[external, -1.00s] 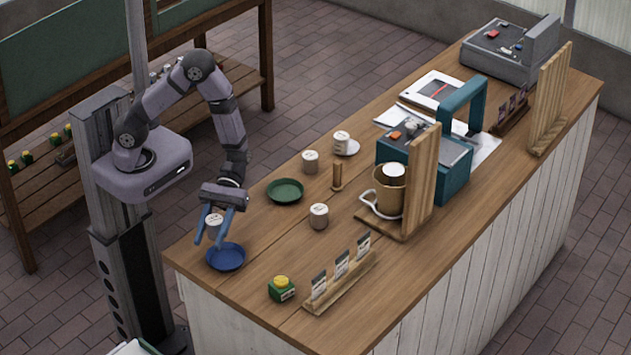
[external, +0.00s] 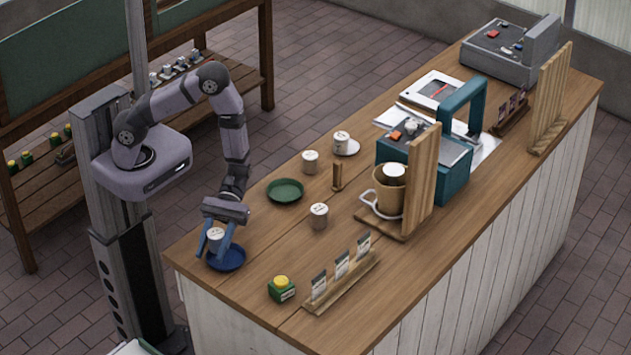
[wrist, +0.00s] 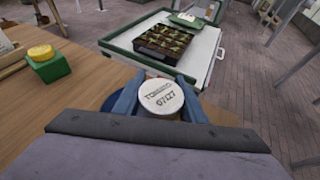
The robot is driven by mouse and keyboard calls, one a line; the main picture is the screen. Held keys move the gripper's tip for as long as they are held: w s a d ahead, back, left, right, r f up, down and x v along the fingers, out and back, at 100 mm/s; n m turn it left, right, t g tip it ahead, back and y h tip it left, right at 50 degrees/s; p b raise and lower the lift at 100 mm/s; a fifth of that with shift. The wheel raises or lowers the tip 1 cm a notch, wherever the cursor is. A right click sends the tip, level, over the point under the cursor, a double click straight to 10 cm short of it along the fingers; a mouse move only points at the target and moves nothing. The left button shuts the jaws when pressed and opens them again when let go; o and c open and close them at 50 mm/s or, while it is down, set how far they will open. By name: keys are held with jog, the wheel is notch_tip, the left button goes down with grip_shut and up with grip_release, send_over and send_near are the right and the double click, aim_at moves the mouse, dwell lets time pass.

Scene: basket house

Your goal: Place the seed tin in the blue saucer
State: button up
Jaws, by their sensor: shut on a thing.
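The blue saucer (external: 227,258) lies near the left front corner of the wooden counter. My gripper (external: 214,250) is over the saucer's left part, its blue fingers shut on a grey-white seed tin (external: 215,237). The tin is upright, at or just above the saucer; I cannot tell whether it touches. In the wrist view the tin's white lid (wrist: 160,97) with dark lettering sits between the two fingers. There the saucer (wrist: 113,101) is mostly hidden behind my gripper and the tin.
Other similar tins (external: 319,216) stand farther back on the counter (external: 262,328). A green saucer (external: 285,191) lies empty behind my gripper. A green box with a yellow top (external: 281,288) and a card rack (external: 340,282) stand to the right.

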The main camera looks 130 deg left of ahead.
aim_at(220, 229)
jog(key=shift+f+b, duration=0.4)
jog(key=o, duration=1.1)
jog(key=shift+c, duration=0.2)
jog(key=shift+r, duration=0.1)
jog(key=shift+r+p, duration=0.45)
jog(key=shift+p, duration=0.05)
jog(key=b+v, duration=0.3)
jog(key=v, duration=0.7)
jog(key=shift+s+a+f+b, duration=0.15)
jog(key=shift+a+b, duration=0.1)
jog(key=shift+b, duration=0.15)
jog(key=shift+s+a+r, duration=0.3)
jog(key=shift+a+r, duration=0.15)
jog(key=shift+a, duration=0.1)
